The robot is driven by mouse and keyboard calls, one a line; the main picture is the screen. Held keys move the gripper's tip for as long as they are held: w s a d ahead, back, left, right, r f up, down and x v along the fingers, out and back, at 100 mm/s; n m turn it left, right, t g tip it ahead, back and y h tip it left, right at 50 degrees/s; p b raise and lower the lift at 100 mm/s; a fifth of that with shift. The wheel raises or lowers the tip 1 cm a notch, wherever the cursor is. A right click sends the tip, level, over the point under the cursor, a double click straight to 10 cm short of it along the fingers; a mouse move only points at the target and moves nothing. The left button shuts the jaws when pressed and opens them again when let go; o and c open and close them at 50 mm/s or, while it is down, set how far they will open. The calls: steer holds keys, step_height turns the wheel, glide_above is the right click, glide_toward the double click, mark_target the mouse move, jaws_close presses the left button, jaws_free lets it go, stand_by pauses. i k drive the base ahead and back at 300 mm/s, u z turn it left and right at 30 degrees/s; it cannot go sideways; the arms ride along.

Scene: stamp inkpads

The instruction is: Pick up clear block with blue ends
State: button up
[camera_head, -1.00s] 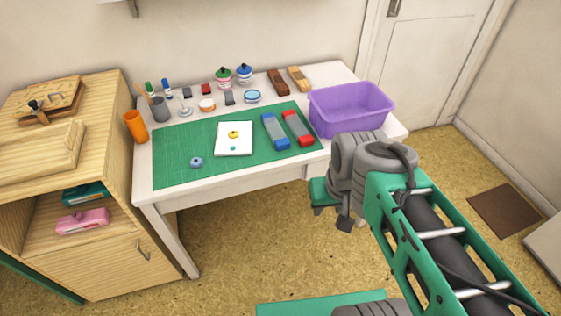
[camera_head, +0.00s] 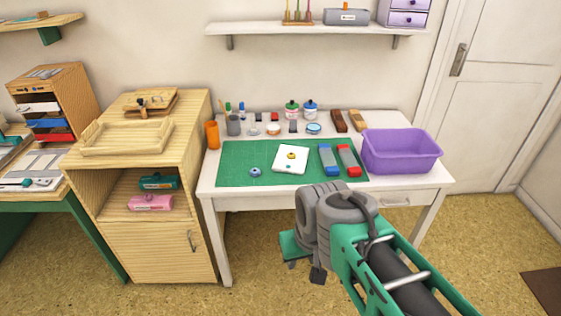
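The block with blue ends (camera_head: 329,158) lies on the green mat (camera_head: 240,155) on the white table. Its middle looks greyish and its ends are blue. A similar block with red ends (camera_head: 349,160) lies just to its right, with a narrow gap between them. My gripper (camera_head: 302,265) is in front of the table, nearer to me and apart from both blocks. It is seen partly from behind, so I cannot tell whether its fingers are open or shut. Nothing shows in it.
A purple bin (camera_head: 402,155) stands right of the blocks. A white pad (camera_head: 290,159) lies to their left. Bottles, cups and two brown blocks line the table's back. A wooden cabinet (camera_head: 150,236) stands left, and a wall shelf (camera_head: 310,28) hangs above. Floor before the table is open.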

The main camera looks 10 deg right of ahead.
mark_target(331, 167)
steer(key=u, duration=0.2)
steer(key=i, duration=1)
steer(key=z, duration=0.05)
